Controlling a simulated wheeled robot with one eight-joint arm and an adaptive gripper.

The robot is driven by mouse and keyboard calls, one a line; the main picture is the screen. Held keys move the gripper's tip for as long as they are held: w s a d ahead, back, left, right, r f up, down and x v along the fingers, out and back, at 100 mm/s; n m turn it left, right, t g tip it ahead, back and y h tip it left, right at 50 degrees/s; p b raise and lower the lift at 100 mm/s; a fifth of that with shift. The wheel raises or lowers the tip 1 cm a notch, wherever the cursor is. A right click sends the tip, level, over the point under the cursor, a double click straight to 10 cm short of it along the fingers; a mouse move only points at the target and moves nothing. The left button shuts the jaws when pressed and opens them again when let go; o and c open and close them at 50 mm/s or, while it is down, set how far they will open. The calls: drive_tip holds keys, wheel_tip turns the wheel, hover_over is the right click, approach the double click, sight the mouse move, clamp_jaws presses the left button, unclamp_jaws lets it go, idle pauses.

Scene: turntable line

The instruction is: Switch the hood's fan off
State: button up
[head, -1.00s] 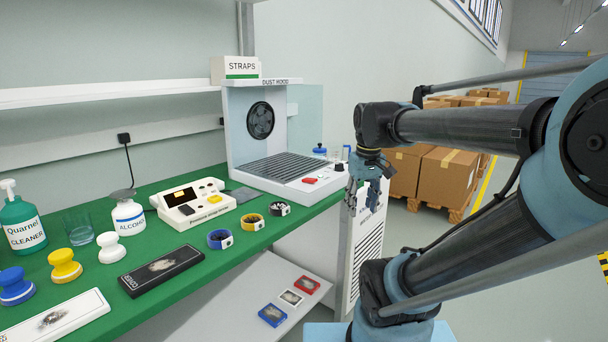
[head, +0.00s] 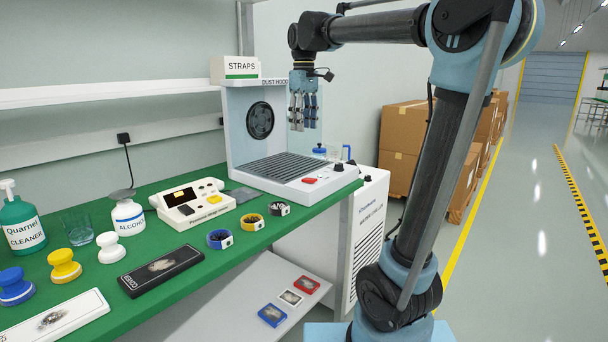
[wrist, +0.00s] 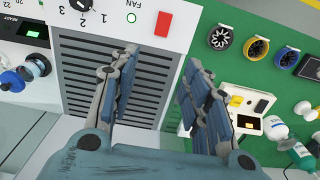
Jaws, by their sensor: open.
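The dust hood (head: 232,128) stands at the far end of the green bench, with a round dark fan (head: 260,119) in its back wall and a slotted grille in its base. A red switch (head: 309,180) is on the base's front strip. In the wrist view the red switch (wrist: 163,23) sits beside a small green-rimmed round lamp (wrist: 131,19) and the FAN label. A black knob (head: 339,167) with numbers around it is farther along the strip. My gripper (head: 303,125) is open and empty, pointing down above the hood base; in the wrist view its fingers (wrist: 162,65) are apart over the grille.
The STRAPS box (head: 234,68) is on the shelf edge near the hood's top. Cartons stand beyond.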

sight(309, 180)
wheel_tip(309, 180, down, 17)
idle(0.6)
